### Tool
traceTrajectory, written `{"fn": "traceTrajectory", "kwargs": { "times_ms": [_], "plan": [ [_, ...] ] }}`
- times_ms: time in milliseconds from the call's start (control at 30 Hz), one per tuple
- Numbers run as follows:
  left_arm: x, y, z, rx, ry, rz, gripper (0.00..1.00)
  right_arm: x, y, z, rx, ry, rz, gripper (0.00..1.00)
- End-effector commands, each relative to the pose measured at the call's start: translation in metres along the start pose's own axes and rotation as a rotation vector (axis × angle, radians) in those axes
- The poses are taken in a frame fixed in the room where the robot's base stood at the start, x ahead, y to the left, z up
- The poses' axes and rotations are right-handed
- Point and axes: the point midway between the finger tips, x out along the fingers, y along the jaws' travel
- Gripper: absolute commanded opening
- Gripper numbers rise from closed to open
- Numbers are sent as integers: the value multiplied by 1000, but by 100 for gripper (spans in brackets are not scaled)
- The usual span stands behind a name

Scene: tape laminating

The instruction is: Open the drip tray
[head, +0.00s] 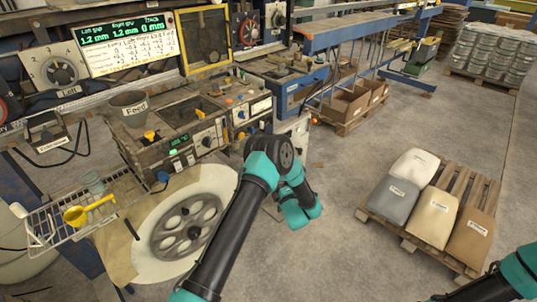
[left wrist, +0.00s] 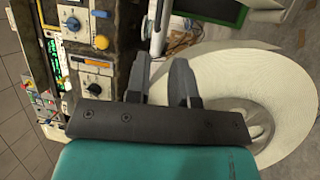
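I cannot pick out the drip tray with certainty in either view. The machine (head: 185,125) with its knobs and switches stands left of my left arm in the head view. Its panel (left wrist: 90,70) shows at the left of the left wrist view. My left gripper (left wrist: 161,75) has two dark fingers apart with a gap between them and nothing held. It is close to the panel and to a big pale roll (left wrist: 260,95). In the head view my left arm hides its fingers. Only part of my right arm shows at the bottom right; its gripper is out of view.
The pale roll with a grey hub (head: 187,225) is left of my left arm. A wire rack (head: 75,225) holds a yellow scoop (head: 85,211). A pallet (head: 480,185) with several sacks stands at the right. The floor between arm and pallet is clear.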

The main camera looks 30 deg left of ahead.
Motion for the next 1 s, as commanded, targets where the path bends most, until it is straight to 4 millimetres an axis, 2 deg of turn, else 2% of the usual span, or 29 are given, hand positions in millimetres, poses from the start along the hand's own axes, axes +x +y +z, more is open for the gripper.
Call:
{"fn": "traceTrajectory", "kwargs": {
  "times_ms": [167, 367, 1000],
  "plan": [
    [5, 0, 0, 0, 0, -1, 22, 0, 0, 0, 0, 0, 0, 43],
    [26, 0, 0, -1, 0, 0, 22, 0, 0, 0, 1, 0, 0, 43],
    [134, 0, 0, 0, 0, 0, 22, 0, 0, 0, 1, 0, 0, 43]
  ]
}}
